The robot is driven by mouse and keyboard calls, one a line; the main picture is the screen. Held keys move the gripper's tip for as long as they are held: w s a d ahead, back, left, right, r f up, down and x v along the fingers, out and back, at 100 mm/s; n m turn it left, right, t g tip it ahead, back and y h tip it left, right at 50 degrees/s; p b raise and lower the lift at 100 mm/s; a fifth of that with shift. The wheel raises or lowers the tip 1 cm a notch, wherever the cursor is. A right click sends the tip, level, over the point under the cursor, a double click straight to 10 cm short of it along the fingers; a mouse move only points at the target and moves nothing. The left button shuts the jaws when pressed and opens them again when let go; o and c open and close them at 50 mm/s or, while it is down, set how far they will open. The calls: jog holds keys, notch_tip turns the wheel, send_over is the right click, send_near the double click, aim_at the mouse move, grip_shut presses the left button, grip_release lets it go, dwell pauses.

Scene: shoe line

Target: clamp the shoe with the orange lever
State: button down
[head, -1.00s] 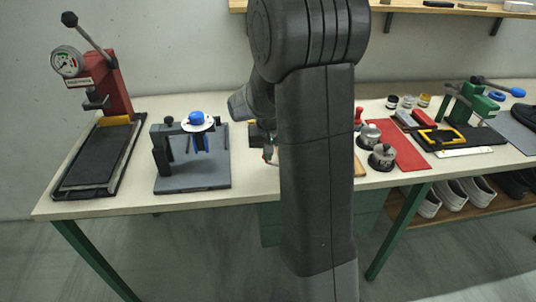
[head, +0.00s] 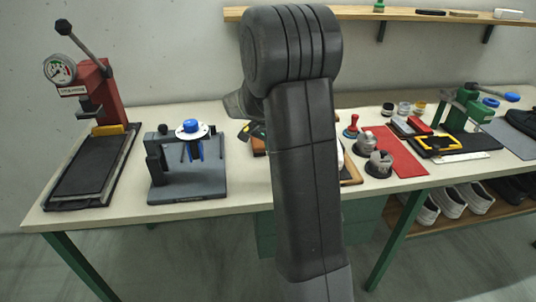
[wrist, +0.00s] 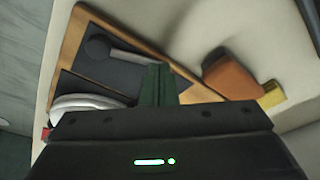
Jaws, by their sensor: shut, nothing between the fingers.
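My gripper (wrist: 158,85) shows in the wrist view as dark green fingers, shut and empty, in front of a wooden board (wrist: 68,48). The board carries dark grey pads and a dark bar with a round pivot (wrist: 97,47). A white rounded thing, possibly the shoe (wrist: 90,103), lies at the board's left end, partly hidden by my gripper body. An orange-brown block (wrist: 232,76) lies apart from the board on the right; I cannot tell if it is the orange lever. In the head view my arm hides the gripper and most of the wooden board (head: 351,170).
A red press (head: 103,95) and a grey fixture with a blue knob (head: 188,185) stand left on the table. Right are metal pots (head: 378,165), a red mat (head: 405,158) and a green clamp (head: 458,105). White shoes (head: 450,200) stand on a lower shelf.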

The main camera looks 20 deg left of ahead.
jog(key=shift+w+d, duration=0.2)
jog(key=shift+w, duration=0.25)
dwell(0.4)
jog(key=shift+r, duration=0.15)
